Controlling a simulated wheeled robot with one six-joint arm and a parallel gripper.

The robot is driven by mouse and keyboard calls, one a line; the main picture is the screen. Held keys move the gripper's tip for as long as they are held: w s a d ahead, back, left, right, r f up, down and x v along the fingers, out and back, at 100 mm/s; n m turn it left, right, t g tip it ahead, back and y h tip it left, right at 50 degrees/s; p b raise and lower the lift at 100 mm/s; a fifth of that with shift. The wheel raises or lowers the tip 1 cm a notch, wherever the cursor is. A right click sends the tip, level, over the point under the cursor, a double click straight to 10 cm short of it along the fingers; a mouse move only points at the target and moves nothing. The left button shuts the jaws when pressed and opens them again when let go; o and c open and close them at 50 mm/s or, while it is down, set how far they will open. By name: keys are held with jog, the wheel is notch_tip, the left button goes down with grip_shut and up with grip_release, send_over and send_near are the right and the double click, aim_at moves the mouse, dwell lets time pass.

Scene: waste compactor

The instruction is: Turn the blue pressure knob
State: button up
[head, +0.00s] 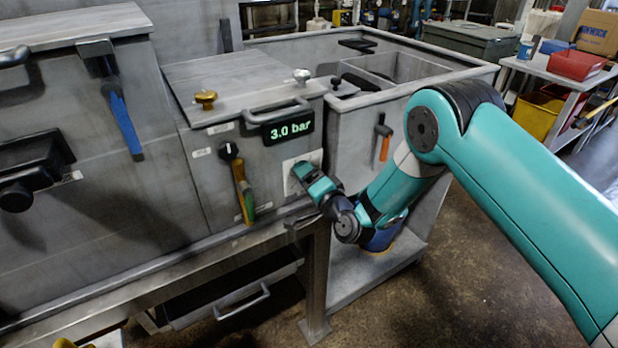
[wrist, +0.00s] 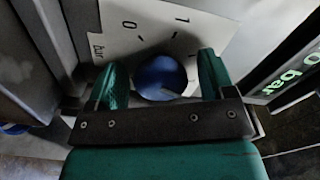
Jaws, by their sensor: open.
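The blue pressure knob (wrist: 160,78) shows in the wrist view in front of a white dial plate (wrist: 140,28) marked "bar", 0 and 1. My gripper (wrist: 162,80) is open, with one teal finger on each side of the knob. I cannot tell whether the fingers touch it. In the head view my gripper (head: 302,174) is at the white dial plate (head: 290,178) on the grey machine front, and it hides the knob. A green display (head: 288,129) above reads 3.0 bar.
A bar handle (head: 278,111) juts out above the display. An orange-handled lever (head: 384,140) hangs on the panel to the right. The floor at the lower right is clear.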

jog(key=c, duration=0.9)
jog(key=n+b, duration=0.2)
jog(key=b, duration=0.1)
jog(key=shift+f, duration=0.3)
jog(key=shift+n+b, duration=1.2)
jog(key=shift+b, duration=0.05)
jog(key=shift+r+n, duration=0.3)
jog(key=shift+n, duration=0.1)
jog(key=o, duration=0.9)
